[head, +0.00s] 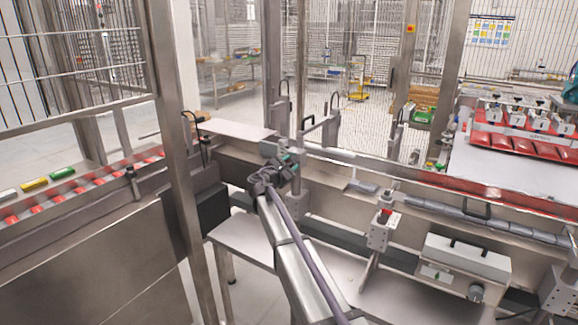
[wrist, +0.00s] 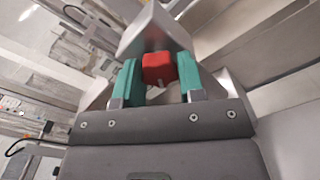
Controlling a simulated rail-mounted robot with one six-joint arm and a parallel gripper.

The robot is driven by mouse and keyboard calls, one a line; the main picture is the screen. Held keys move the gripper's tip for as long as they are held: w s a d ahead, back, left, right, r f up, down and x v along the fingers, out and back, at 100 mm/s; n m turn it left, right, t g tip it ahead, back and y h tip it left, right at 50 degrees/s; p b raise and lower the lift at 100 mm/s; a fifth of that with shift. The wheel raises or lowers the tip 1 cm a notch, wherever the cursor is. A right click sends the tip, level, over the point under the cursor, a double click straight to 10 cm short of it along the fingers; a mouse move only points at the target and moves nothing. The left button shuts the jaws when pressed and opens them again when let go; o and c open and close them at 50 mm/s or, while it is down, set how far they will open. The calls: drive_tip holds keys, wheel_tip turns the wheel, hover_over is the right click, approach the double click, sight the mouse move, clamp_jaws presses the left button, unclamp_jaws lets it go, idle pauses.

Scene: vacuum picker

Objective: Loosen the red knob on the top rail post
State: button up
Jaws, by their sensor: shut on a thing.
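The red knob (wrist: 158,68) sits between the two teal fingers of my gripper (wrist: 160,82) in the wrist view. The fingers are shut on its sides. A grey metal post or block (wrist: 158,30) rises just beyond the knob. In the head view my gripper (head: 290,160) reaches the upper part of a metal post (head: 300,190) beside the conveyor rail. The held knob is hidden there by the gripper.
Another red knob (head: 385,215) is on a bracket to the right. A long metal rail (head: 450,212) runs along the conveyor. A grey box (head: 467,258) stands at lower right. A steel upright (head: 178,130) stands left of my arm. Red packs (head: 75,190) lie on the left conveyor.

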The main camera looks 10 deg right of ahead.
drive_tip(key=shift+n, duration=0.6)
drive_tip(key=o, duration=0.9)
drive_tip(key=v, duration=1)
drive_tip(key=shift+s+a, duration=0.25)
drive_tip(key=shift+s, duration=0.1)
